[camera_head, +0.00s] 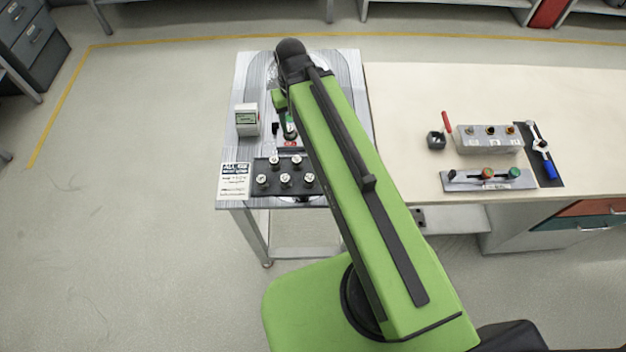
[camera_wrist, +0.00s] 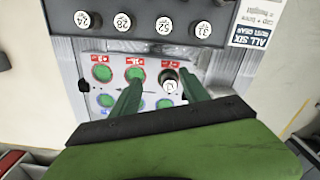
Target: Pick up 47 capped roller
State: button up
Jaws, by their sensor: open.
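My gripper (camera_wrist: 159,78) is open, its two green fingers pointing down over a panel of red- and blue-marked round spots. A capped roller (camera_wrist: 169,86) with a pale top stands at a red-marked spot, between the fingers and nearer the right one. Its number is too small to read. Several other white-capped rollers stand in a dark rack (camera_head: 259,165); in the wrist view their caps appear to read 24, 28, 52 and 31. I cannot make out a 47 on any cap. In the head view my arm hides part of the panel.
The pale bench (camera_head: 420,95) at right holds a grey block (camera_head: 489,140), a tool mat and a knobbed strip.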

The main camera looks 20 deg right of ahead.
aim_at(309, 179)
jog(key=z, duration=1.3)
jog(key=k, duration=1.5)
jog(key=u, duration=1.95)
jog(key=i, duration=1)
jog(key=z, duration=0.05)
